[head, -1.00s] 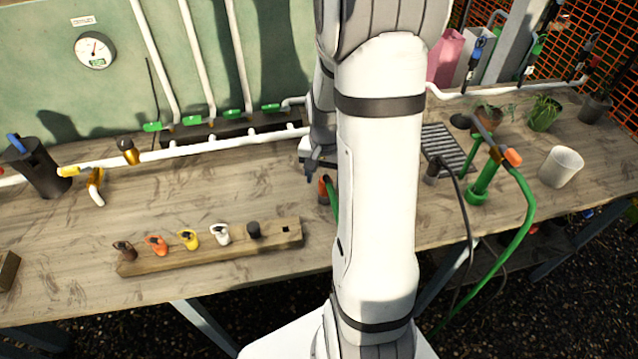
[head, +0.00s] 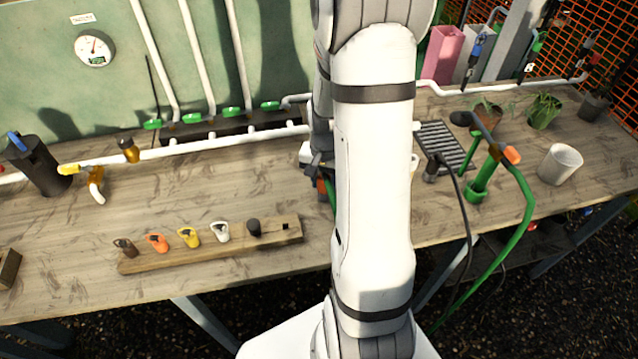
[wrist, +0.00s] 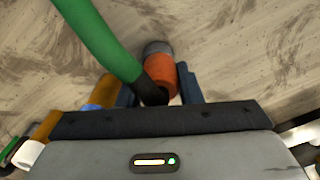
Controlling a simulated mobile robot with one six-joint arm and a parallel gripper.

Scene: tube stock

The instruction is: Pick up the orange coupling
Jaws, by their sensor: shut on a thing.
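The orange coupling (wrist: 160,74) shows in the wrist view between the two fingers of my gripper (wrist: 160,88), which is shut on it. It has a grey end and a black part, and a green hose (wrist: 102,35) runs from it. In the head view the coupling (head: 321,187) is a small orange patch beside my arm, mostly hidden. My gripper (head: 316,170) is partly hidden behind my arm there. I cannot tell whether the coupling touches the table.
A wooden rack (head: 210,247) with several coloured fittings lies at the front left of the wooden table (head: 230,180). A green stand (head: 483,180) with a hose and a white cup (head: 560,164) are at the right. A white pipe (head: 220,145) runs along the back.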

